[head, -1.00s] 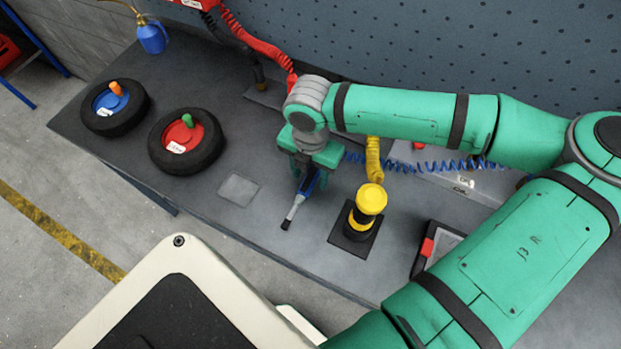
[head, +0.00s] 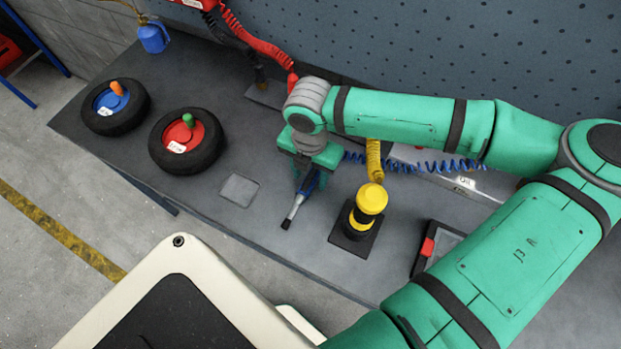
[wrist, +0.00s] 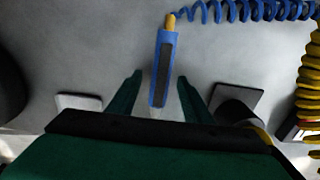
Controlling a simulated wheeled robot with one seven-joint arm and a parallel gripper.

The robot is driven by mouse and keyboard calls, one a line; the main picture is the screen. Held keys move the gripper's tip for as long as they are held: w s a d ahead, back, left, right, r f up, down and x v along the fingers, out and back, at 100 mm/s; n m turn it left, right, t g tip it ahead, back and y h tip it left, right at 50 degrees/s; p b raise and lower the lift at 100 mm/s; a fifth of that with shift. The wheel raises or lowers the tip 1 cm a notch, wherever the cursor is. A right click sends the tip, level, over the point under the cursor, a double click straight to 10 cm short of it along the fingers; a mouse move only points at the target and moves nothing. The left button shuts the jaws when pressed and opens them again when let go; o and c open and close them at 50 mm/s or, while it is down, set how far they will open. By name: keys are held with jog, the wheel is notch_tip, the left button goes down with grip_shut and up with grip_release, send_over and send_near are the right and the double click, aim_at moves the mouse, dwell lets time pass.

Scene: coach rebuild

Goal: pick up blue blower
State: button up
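My gripper (head: 308,180) is directly over the blower. In the wrist view my gripper (wrist: 157,92) is open, with a visible gap on both sides of the body. The nozzle end is hidden by the gripper in the wrist view.
A black stand with yellow caps (head: 363,215) is close on the right. A flat grey plate (head: 239,189) lies to the left. Two black wheels with a red (head: 187,141) and a blue hub (head: 110,105) are further left. A yellow coiled hose (head: 374,158) hangs behind the stand.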

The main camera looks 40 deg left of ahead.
aim_at(311, 178)
grip_shut()
jog(key=shift+w, duration=0.1)
jog(key=shift+w+r, duration=0.1)
jog(key=shift+r, duration=0.1)
jog(key=shift+r, duration=0.35)
notch_tip(311, 178, up, 17)
jog(key=shift+r, duration=0.2)
